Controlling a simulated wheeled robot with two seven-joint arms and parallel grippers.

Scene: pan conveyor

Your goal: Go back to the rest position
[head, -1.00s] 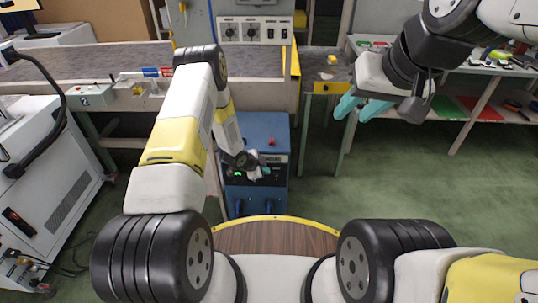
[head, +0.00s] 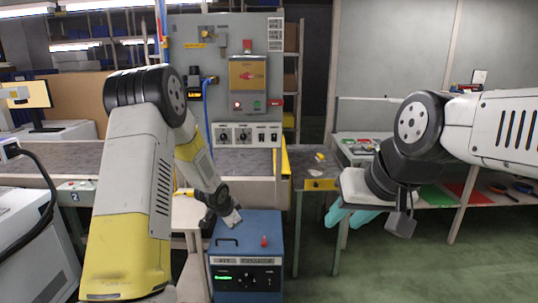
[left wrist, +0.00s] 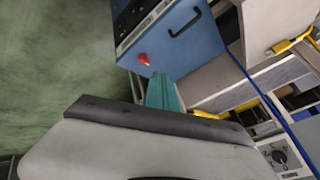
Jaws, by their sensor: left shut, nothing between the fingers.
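My left arm comes in from the left in the head view and bends down so that its gripper end (head: 232,217) is in front of or above the blue box (head: 245,235); the fingers are hard to make out there. In the left wrist view the teal fingers of my left gripper (left wrist: 163,93) are together and empty, with the blue box (left wrist: 180,45) beyond them. My right gripper (head: 349,217) hangs at the right in the head view, its two teal fingers apart, with nothing seen between them.
A conveyor bench (head: 110,158) runs behind the blue box. A control cabinet (head: 228,70) stands behind it. A shelf table (head: 440,197) with coloured trays is at the right. A white machine (head: 35,245) is at the left. Green floor (head: 400,265) is open at the front right.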

